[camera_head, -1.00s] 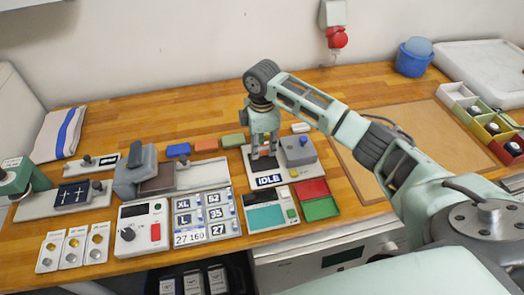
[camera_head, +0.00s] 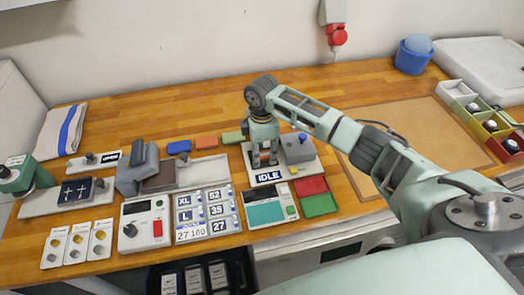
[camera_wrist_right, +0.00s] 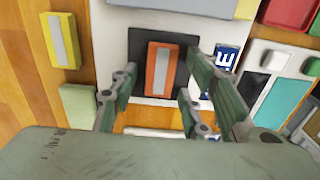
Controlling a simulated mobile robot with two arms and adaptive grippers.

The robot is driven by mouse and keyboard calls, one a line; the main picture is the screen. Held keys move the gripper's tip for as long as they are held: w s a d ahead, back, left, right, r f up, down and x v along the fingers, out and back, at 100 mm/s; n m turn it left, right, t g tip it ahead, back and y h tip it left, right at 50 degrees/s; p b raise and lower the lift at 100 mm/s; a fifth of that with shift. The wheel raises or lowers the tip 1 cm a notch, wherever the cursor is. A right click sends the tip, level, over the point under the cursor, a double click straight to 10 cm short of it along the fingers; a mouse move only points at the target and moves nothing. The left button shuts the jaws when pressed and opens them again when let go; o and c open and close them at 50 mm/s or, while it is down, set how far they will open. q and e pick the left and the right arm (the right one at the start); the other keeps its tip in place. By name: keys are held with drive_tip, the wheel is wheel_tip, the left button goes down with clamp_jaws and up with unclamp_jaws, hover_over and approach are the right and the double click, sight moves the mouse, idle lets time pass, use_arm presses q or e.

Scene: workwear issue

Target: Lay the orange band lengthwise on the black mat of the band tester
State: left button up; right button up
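The orange band (camera_wrist_right: 162,68), with a grey stripe along it, lies on the black mat (camera_wrist_right: 137,45) of the band tester (camera_head: 291,175), its long side running along the mat. The tester's sign reads IDLE. My right gripper (camera_head: 264,163) is down over the mat. In the right wrist view my right gripper (camera_wrist_right: 162,75) is open, with one finger on each side of the band and gaps between. In the head view the fingers hide most of the band and mat. My left gripper is not in view.
A grey block with a blue knob (camera_head: 300,148) stands on the tester right of my gripper. Green (camera_head: 232,137), orange (camera_head: 206,143) and blue (camera_head: 179,147) pieces lie to the left. Red and green trays (camera_head: 319,206) are in front.

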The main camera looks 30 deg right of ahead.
sight(262, 154)
drive_tip(key=shift+r, duration=0.1)
wheel_tip(262, 154, up, 12)
drive_tip(key=b, duration=0.2)
idle(0.4)
idle(0.4)
